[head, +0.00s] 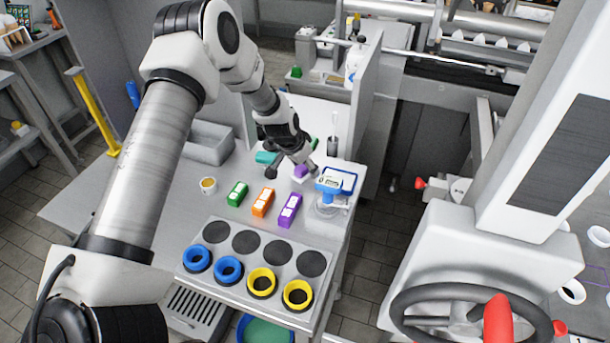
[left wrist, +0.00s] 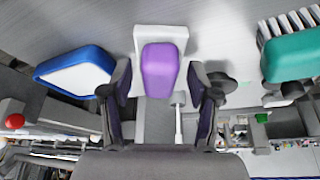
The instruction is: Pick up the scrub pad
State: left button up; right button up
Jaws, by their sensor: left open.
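The scrub pad appears to be the purple block on a white base (left wrist: 160,70), in the middle of the left wrist view. In the head view its purple top (head: 301,170) shows small near the back of the table, partly hidden by my gripper. My left gripper (head: 292,173) is open above the table there. In the left wrist view its two fingers (left wrist: 163,92) stand on either side of the purple part, with gaps visible. I cannot tell how far down they reach. My right gripper is not in view.
Green (head: 237,194), orange (head: 263,203) and purple (head: 290,210) boxes stand in front.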

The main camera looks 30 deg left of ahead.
pick_arm(q)
jog(key=shift+s+r, duration=0.3)
jog(key=shift+r, duration=0.05)
jog(key=shift+s+r, duration=0.1)
jog(key=shift+s, duration=0.05)
jog(key=c, duration=0.6)
grip_shut()
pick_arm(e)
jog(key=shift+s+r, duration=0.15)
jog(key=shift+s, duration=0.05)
